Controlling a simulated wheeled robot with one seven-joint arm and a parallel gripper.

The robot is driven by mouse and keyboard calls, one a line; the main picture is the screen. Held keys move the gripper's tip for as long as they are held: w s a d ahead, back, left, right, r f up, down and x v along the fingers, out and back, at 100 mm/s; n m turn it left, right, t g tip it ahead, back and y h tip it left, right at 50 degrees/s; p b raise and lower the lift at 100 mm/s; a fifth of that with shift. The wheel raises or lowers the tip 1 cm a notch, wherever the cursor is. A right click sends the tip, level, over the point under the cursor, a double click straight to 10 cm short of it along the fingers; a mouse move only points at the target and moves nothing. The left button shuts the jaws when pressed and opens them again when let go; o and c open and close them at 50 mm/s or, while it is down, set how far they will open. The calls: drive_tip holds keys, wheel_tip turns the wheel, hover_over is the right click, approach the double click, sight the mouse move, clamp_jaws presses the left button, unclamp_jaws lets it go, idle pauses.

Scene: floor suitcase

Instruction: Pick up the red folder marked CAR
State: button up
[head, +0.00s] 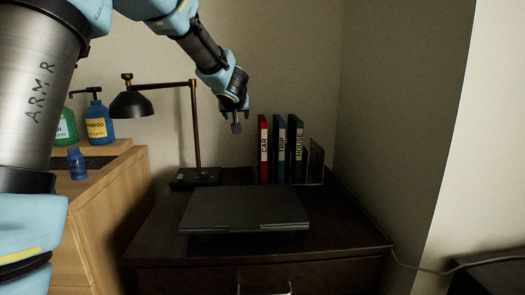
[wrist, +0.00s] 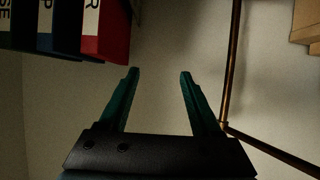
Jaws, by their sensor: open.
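The red folder marked CAR (head: 263,150) stands upright at the left end of a row of folders on the dark cabinet. Its red side and part of its white label also show at the upper left of the wrist view (wrist: 118,35). My gripper (head: 237,127) hangs in the air to the left of the red folder's upper part, apart from it. In the wrist view my gripper (wrist: 159,75) is open, with nothing between its fingers.
A blue TRIP folder (head: 280,150) and a dark green HOUSE folder (head: 295,150) stand right of it, against a bookend (head: 316,162). A desk lamp (head: 193,130) stands to the left. A closed laptop (head: 245,209) lies in front. Bottles (head: 96,125) stand on the wooden unit.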

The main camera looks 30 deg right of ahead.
approach(263, 119)
drive_tip(key=w, duration=0.2)
drive_tip(key=x, duration=0.7)
drive_tip(key=b+x, duration=0.1)
drive_tip(key=x, duration=0.2)
drive_tip(key=shift+s+d+f, duration=0.1)
drive_tip(key=shift+d+f, duration=0.35)
drive_tip(key=shift+c, duration=0.3)
clamp_jaws()
idle(0.3)
